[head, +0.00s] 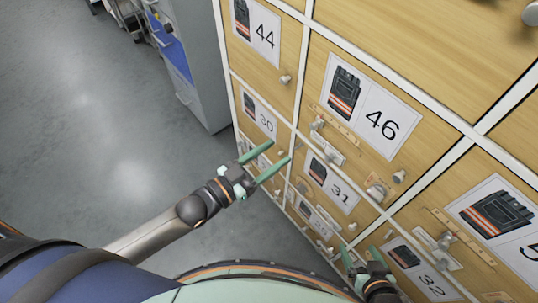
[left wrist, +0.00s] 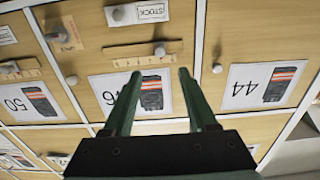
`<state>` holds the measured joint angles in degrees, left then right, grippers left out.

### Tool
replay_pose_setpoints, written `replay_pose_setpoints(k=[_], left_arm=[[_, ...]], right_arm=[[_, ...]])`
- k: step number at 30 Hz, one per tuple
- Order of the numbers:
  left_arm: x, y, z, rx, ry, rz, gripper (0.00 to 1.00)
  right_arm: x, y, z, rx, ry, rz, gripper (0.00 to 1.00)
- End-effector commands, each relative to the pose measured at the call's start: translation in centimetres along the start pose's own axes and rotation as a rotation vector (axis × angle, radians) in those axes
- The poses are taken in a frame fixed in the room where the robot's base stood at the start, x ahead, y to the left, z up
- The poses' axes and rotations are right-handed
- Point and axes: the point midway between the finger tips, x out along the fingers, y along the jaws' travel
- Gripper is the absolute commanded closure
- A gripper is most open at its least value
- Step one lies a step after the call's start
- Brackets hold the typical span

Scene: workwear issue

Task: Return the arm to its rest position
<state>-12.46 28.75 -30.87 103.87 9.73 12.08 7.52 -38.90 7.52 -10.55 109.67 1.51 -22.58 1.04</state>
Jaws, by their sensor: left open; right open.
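My left gripper (head: 279,151) is open and empty in the head view, in front of the wooden drawer fronts near the labels 30 and 31. Its two green fingers also show in the left wrist view (left wrist: 160,73), spread apart with nothing between them, over the label 46 (left wrist: 155,92). I cannot tell whether the fingertips touch the cabinet. My left arm (head: 160,228) reaches in from the lower left. My right gripper (head: 358,247) is open at the bottom of the head view, near the drawer labelled 32 (head: 418,268). Nothing shows between its fingers.
A tall cabinet of closed wooden drawers (head: 420,70) with round knobs and picture labels fills the right side. A grey cabinet with a blue panel (head: 190,65) stands at the upper left. Grey floor (head: 90,130) is clear on the left.

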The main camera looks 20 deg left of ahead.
Motion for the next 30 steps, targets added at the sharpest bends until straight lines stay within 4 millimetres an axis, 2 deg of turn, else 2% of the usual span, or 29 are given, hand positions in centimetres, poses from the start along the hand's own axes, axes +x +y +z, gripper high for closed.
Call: replay_pose_setpoints(k=[5, 22, 26, 29, 30], left_arm=[[-0.8, 0.0, 0.0, 0.000, 0.000, 0.000, 0.42], [-1.0, 0.1, 0.2, -0.006, -0.015, -0.010, 0.42], [-2.4, 0.1, 2.3, -0.048, -0.136, -0.095, 0.42], [-5.1, 0.1, 5.4, -0.097, -0.309, -0.198, 0.42], [-6.5, 0.2, 6.7, -0.118, -0.382, -0.237, 0.42]], right_arm=[[0.0, 0.0, 0.0, 0.000, 0.000, 0.000, 0.16], [-0.1, 0.0, -0.1, 0.000, -0.001, 0.000, 0.16], [-0.8, -0.1, -0.8, 0.000, -0.001, 0.000, 0.16], [-1.5, -0.1, -1.6, 0.000, -0.001, 0.000, 0.16], [-1.7, -0.1, -1.8, 0.000, -0.001, 0.000, 0.16]])
